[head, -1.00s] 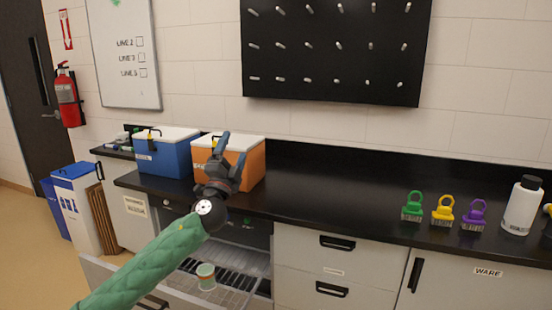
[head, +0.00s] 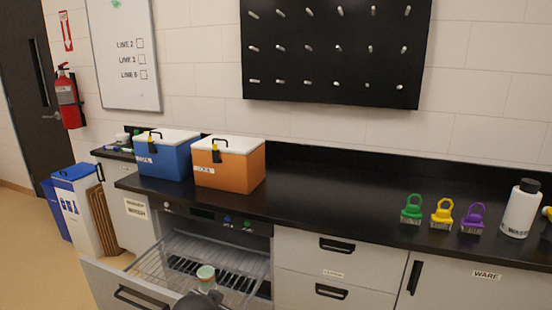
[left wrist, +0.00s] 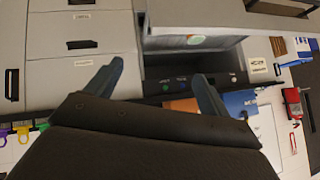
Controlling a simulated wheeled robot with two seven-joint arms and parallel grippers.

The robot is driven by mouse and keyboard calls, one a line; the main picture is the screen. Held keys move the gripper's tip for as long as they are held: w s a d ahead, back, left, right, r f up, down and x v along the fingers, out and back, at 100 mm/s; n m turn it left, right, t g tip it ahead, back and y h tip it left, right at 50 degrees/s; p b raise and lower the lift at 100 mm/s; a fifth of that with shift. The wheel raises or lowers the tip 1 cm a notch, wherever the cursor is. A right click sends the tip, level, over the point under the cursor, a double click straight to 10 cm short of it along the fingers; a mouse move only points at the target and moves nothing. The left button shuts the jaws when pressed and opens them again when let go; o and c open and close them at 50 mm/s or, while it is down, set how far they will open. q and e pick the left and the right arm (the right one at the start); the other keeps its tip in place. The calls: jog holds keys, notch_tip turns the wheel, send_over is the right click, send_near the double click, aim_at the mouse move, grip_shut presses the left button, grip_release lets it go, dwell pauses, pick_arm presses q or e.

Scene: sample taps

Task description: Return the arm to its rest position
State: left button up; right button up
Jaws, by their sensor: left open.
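My left gripper (left wrist: 158,85) shows in the left wrist view with its two fingers spread and nothing between them. In the head view the left arm no longer crosses the scene; only a dark piece, probably part of it, shows at the bottom edge near the jar. A jar with a green-rimmed top (head: 206,273) stands at the open wire rack below the counter, its lower part hidden by the dark piece. A round top, probably the same jar, shows in the left wrist view (left wrist: 194,41). My right gripper is not in view.
A blue cooler (head: 168,158) and an orange cooler (head: 232,168) stand on the black counter (head: 320,195). The wire rack (head: 180,258) is pulled out below. The middle counter is clear.

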pick_arm(q)
jog(key=s+f+n+g, duration=0.1)
jog(key=s+f+g, duration=0.1)
jog(key=s+f, duration=0.5)
jog(key=s+d+f+g+h+p, duration=0.1)
jog(key=s+f, duration=0.5)
jog(key=s, duration=0.8)
jog(key=s+f+n+g, duration=0.1)
jog(key=s+f+g, duration=0.3)
jog(key=s+f, duration=0.3)
jog(key=s, duration=0.3)
jog(key=shift+s+d+f+n+h, duration=0.15)
jog(key=shift+s+f+n+h, duration=0.15)
jog(key=shift+f, duration=0.05)
jog(key=shift+p, duration=0.3)
